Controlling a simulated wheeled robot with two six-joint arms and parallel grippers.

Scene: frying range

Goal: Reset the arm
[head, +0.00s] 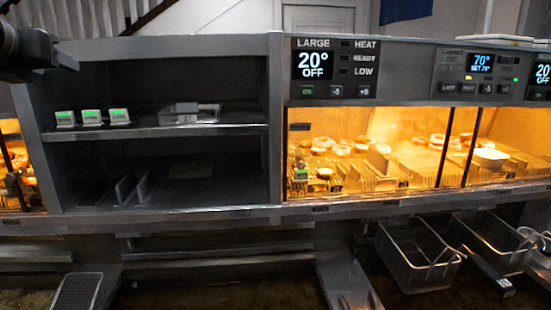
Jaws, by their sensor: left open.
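My left gripper (62,62) is at the upper left edge of the head view, dark and partly cut off by the frame. It is open, with nothing seen between its fingers. It is in front of the upper left corner of the grey shelf unit (273,120), apart from the things on the shelves. My right gripper is not in view.
Small green-topped boxes (92,118) stand on the upper shelf. A lit warming cabinet (390,112) with fried food is at the right, under display panels (333,68). Wire fry baskets (418,262) are at the lower right. Space before the shelves looks clear.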

